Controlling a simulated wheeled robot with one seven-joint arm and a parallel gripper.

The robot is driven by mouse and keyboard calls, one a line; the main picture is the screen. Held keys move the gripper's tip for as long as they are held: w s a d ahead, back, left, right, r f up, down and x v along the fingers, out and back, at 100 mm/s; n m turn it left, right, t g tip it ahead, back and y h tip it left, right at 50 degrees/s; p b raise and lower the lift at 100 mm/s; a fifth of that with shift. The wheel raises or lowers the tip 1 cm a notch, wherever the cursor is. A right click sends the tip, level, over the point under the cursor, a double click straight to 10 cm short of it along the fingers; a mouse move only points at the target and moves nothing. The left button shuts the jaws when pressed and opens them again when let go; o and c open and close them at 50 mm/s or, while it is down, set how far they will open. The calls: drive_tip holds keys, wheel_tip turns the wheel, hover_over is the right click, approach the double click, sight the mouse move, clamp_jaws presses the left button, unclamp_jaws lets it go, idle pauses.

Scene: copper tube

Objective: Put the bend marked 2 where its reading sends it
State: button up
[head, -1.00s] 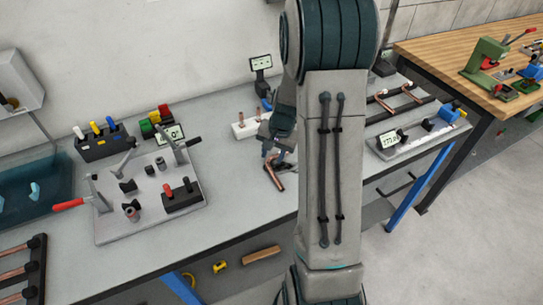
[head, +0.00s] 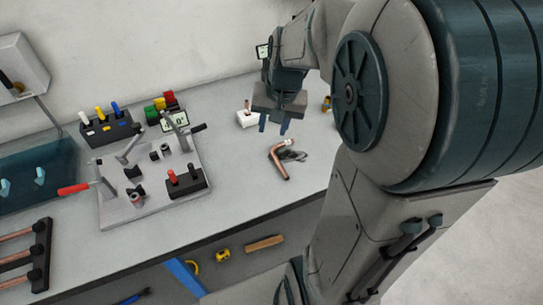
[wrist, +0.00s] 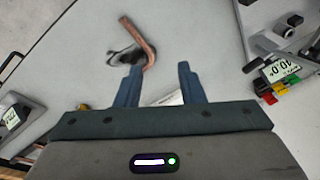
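A bent copper tube (head: 278,164) lies on the grey bench, with a pale band near one end. Any number on it is too small to read. A small dark item lies against it. In the wrist view the bend (wrist: 148,45) lies just beyond my left fingertip, outside the gap. My gripper (head: 273,128) is above the bench, behind the bend and apart from it. In the wrist view its two blue fingers (wrist: 160,68) are spread with no tube between them. A white block (head: 247,118) with a copper piece stands left of the gripper.
A clamp fixture plate (head: 150,205) with a red-handled lever stands to the left. Behind it are a dark tool holder (head: 107,131) and a small display (head: 175,120). A copper tube rack (head: 40,255) is at the lower left. My arm hides the bench's right part.

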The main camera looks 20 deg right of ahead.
drive_tip(key=shift+o, duration=0.6)
drive_tip(key=s+a+r+n+t+h, duration=0.1)
drive_tip(key=s+a+n, duration=0.4)
drive_tip(key=s, duration=0.7)
drive_tip(key=shift+a+r, duration=0.45)
drive_tip(key=shift+r, duration=0.15)
drive_tip(key=g, duration=0.3)
hover_over(281, 166)
drive_tip(key=shift+n, duration=0.4)
drive_tip(key=f, duration=0.9)
drive_tip(key=f+p, duration=0.1)
drive_tip(key=f, duration=0.4)
drive_tip(key=shift+w+a, duration=0.15)
drive_tip(key=shift+a, duration=0.1)
drive_tip(key=shift+d+f+p, duration=0.2)
drive_tip(key=shift+f+p, duration=0.45)
drive_tip(key=shift+f, duration=1.95)
clamp_jaws()
